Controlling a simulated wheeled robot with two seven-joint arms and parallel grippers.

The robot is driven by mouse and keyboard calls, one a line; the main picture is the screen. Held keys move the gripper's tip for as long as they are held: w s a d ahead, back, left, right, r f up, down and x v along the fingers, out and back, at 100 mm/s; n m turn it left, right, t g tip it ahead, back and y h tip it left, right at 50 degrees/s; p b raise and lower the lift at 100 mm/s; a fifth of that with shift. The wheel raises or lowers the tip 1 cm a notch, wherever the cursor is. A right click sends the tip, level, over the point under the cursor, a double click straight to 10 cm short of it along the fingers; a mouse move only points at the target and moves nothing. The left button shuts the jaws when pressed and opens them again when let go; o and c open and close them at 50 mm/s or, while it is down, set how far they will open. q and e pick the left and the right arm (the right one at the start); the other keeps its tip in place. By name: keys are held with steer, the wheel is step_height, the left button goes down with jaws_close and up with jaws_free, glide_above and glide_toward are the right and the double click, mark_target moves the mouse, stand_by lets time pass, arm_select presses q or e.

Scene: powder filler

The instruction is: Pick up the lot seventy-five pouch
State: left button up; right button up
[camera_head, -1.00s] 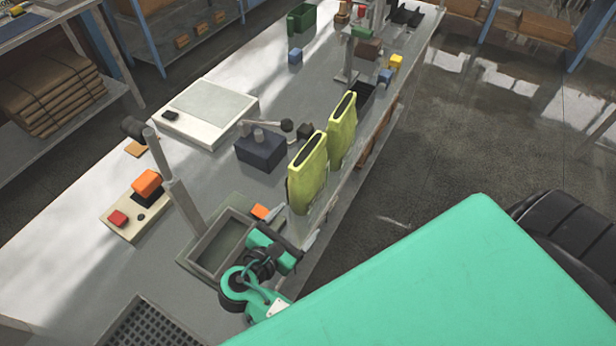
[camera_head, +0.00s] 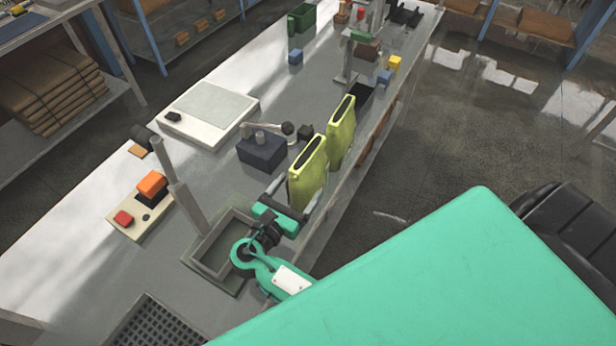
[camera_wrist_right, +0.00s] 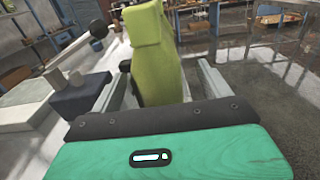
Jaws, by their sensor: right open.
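Two yellow-green pouches stand upright near the bench's right edge in the head view: a nearer pouch (camera_head: 308,172) and a farther pouch (camera_head: 341,131). No lot label is readable on either. My right gripper (camera_head: 293,199) is open at the nearer pouch. In the right wrist view the open fingers (camera_wrist_right: 160,88) stand on both sides of a yellow-green pouch (camera_wrist_right: 155,55), with gaps visible beside it. The pouch's lower part is hidden behind the gripper body. My left gripper is not in view.
A grey tray (camera_head: 203,262) lies beside my right gripper. A dark blue block (camera_head: 262,152) with a lever stands left of the pouches. A scale (camera_head: 208,112), a post (camera_head: 184,196) and a button box (camera_head: 140,212) are farther left. Floor lies beyond the right edge.

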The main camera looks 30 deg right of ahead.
mark_target(306, 176)
steer(key=p+x, duration=0.2)
steer(key=x, duration=0.2)
steer(key=shift+w+r+p, duration=0.2)
steer(key=shift+w+p, duration=0.05)
steer(key=shift+p, duration=0.05)
steer(key=shift+w+d+f, duration=0.2)
steer(key=shift+d, duration=0.2)
steer(key=c, duration=1.3)
